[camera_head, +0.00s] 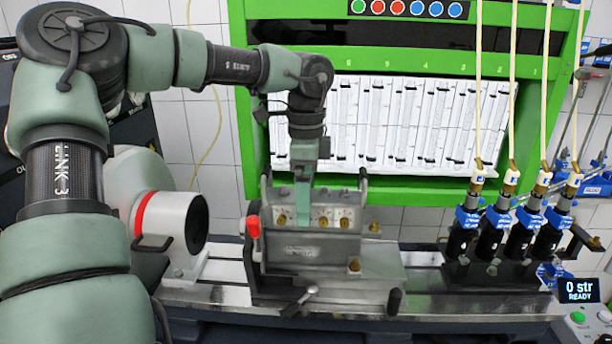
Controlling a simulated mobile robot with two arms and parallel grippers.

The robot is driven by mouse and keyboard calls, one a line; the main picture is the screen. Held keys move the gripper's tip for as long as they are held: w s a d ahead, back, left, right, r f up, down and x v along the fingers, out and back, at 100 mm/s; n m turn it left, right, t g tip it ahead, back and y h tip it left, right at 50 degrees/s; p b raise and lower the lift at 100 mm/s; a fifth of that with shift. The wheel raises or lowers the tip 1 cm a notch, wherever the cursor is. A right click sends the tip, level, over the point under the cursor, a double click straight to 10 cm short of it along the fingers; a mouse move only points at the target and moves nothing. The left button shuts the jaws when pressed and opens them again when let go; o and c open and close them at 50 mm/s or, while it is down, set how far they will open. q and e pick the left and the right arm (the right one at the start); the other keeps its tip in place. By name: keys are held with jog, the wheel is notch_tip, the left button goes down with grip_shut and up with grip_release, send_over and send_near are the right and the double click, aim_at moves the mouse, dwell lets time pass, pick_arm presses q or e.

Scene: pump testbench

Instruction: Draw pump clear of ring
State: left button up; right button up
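The pump (312,244) is a grey metal block with brass fittings along its front and a red-knobbed lever at its left. It sits upright on the bench rail, right of the white drive housing (168,222), which carries a red ring band. A clear gap shows between housing and pump. My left gripper (304,212) points down from above, its green finger against or just in front of the pump's upper face. Its finger gap is not visible, so I cannot tell whether it grips. My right gripper is out of view.
The metal bench rail (215,296) runs along the front. Several black injectors with blue collars (508,232) and pale hoses stand at right. A green frame (250,150) with glass tubes rises behind. A display reading "0 str READY" (580,290) is at far right.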

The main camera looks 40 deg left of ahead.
pick_arm(q)
jog(key=shift+w+a+f, duration=0.1)
jog(key=shift+f, duration=0.55)
jog(key=shift+w+a+f, duration=0.1)
jog(key=shift+f, duration=0.5)
jog(key=shift+f+p, duration=0.3)
jog(key=shift+f, duration=0.2)
jog(key=shift+d, duration=0.1)
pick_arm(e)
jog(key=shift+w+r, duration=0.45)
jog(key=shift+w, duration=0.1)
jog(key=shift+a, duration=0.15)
pick_arm(q)
jog(key=c, duration=2.1)
jog(key=shift+b, duration=0.4)
jog(key=shift+c, duration=0.2)
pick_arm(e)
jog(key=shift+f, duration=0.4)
